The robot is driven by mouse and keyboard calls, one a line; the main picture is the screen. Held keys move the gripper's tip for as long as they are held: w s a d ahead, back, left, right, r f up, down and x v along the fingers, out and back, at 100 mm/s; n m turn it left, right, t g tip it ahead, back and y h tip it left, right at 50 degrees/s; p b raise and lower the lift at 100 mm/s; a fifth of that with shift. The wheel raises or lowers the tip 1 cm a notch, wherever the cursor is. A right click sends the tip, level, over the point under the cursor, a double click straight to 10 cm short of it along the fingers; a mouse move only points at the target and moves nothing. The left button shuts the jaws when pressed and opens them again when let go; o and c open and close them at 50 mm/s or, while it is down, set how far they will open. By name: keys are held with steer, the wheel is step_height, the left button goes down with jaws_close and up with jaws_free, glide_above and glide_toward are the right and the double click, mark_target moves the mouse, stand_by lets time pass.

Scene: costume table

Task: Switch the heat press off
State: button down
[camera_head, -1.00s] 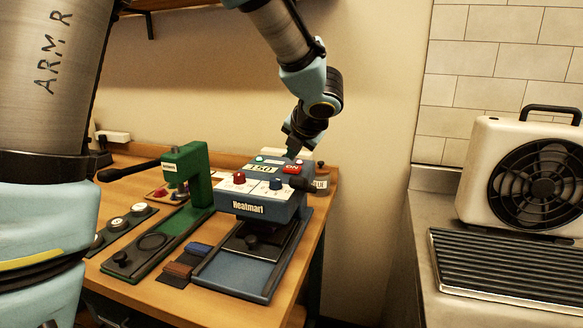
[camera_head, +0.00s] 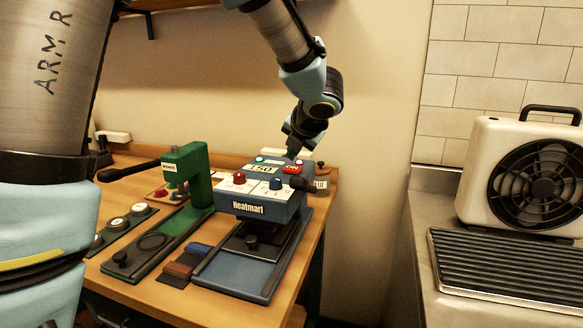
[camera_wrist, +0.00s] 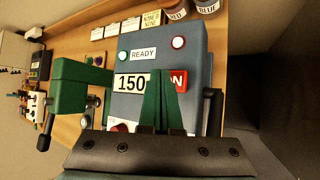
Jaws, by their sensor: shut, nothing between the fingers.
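The blue heat press (camera_head: 262,205), labelled Heatmari, stands on the wooden table. In the wrist view a green lamp and a pale reddish lamp flank a READY label (camera_wrist: 143,54). My gripper (camera_wrist: 160,84) is shut and empty, its green fingers pointing over the press top beside the red switch (camera_wrist: 178,80) and hiding its left part. I cannot tell whether the fingertips touch the press.
A green press (camera_head: 186,170) with a black lever stands just left of the heat press. Small brown and blue blocks (camera_head: 178,269) lie in front. Labelled tins (camera_wrist: 207,5) stand behind. A fan unit (camera_head: 525,178) sits on the separate steel counter at right.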

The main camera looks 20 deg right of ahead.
mark_target(293, 169)
steer(key=shift+f, duration=0.1)
stand_by(0.3)
steer(key=shift+f+b, duration=0.35)
steer(key=shift+f+b, duration=0.35)
steer(key=shift+f, duration=0.1)
stand_by(0.7)
steer(key=shift+r, duration=0.1)
steer(key=shift+r+p, duration=0.85)
steer(key=shift+p, duration=0.05)
step_height(293, 169, up, 6)
steer(key=p, duration=0.5)
steer(key=shift+p, duration=0.35)
